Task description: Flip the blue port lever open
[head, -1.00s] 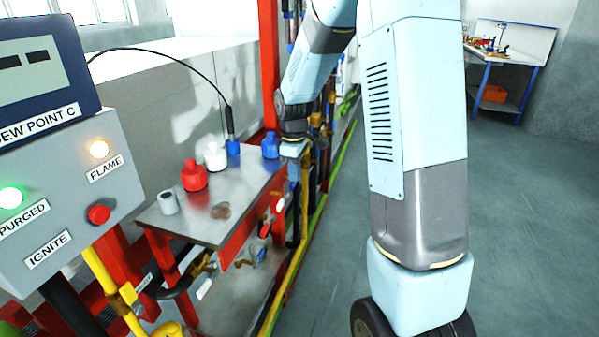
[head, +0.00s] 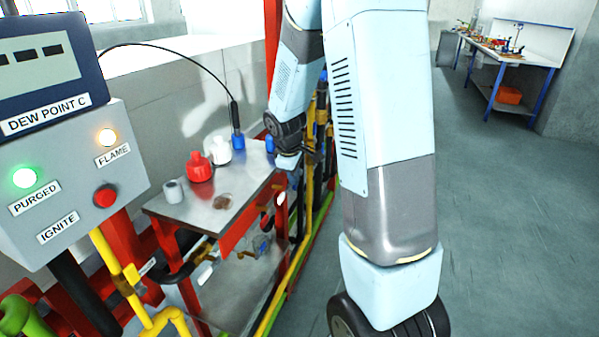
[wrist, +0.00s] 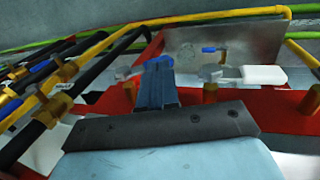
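A blue lever (wrist: 160,63) shows in the wrist view, at the tips of my gripper's fingers, beside a metal fitting on the red frame. My gripper (wrist: 157,78) points at it, with its two blue-grey fingers close together. They cover part of the lever, and contact cannot be told. A white lever (wrist: 263,76) on a brass fitting is to the right. In the head view my gripper (head: 288,163) is at the right edge of the steel table, and the lever at its tips is hidden there. A smaller blue handle (head: 264,248) is below the table.
The steel table (head: 235,212) holds red, white, blue and grey containers. A control box (head: 75,185) with lit lamps stands at left. Yellow (wrist: 215,16) and black pipes crowd the left and back of the wrist view. Open floor (head: 500,240) is at right.

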